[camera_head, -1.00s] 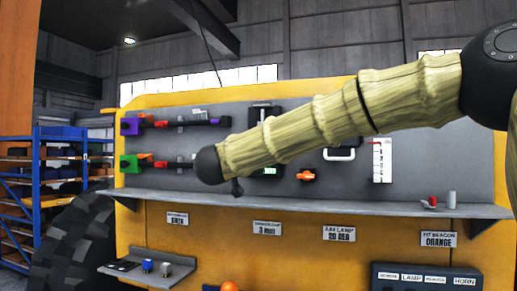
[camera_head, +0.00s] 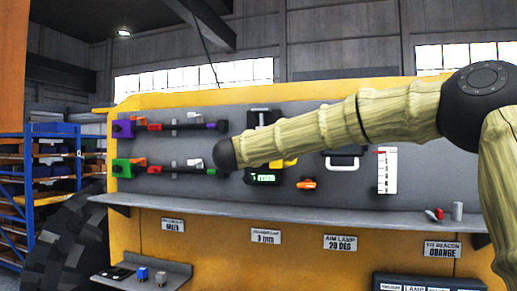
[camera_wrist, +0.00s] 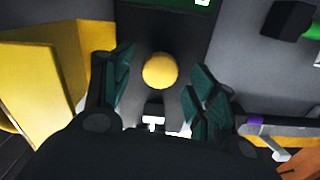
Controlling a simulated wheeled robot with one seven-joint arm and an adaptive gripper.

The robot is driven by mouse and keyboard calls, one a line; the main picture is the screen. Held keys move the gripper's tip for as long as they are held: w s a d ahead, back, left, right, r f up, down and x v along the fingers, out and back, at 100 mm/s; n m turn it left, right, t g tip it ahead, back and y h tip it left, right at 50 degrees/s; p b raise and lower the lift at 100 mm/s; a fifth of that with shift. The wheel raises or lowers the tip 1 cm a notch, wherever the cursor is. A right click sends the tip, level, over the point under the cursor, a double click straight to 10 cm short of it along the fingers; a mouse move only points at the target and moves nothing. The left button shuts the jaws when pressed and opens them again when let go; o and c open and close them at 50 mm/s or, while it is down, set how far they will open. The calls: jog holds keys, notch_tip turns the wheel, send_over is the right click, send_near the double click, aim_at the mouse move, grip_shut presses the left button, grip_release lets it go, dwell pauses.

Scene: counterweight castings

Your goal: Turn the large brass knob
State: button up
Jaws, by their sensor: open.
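A round yellow knob (camera_wrist: 160,70), plain and ball-like, stands against a dark grey upright strip in the wrist view; whether it is the large brass knob I cannot say for certain. My gripper (camera_wrist: 158,62) is open, with dark green ridged fingers on both sides of the knob. Gaps show between the fingers and the knob, so I see no grip on it. In the head view, my pale ribbed arm and its dark end cover the gripper and the knob. A yellow part (camera_head: 285,163) shows just below the arm, beside a green-lit display (camera_head: 264,178).
A grey panel carries a purple-ended bar (camera_head: 170,125), a green-ended bar (camera_head: 165,167), an orange knob (camera_head: 307,184) and a white scale (camera_head: 386,170). A grey shelf (camera_head: 300,212) juts out below. A red item (camera_head: 438,214) and a grey cylinder (camera_head: 457,211) stand at its right.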

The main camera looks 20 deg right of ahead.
jog(key=shift+w+d, duration=0.2)
jog(key=shift+w, duration=0.2)
jog(key=shift+s+r, duration=0.1)
jog(key=shift+s, duration=0.1)
jog(key=c, duration=1)
jog(key=shift+c, duration=0.2)
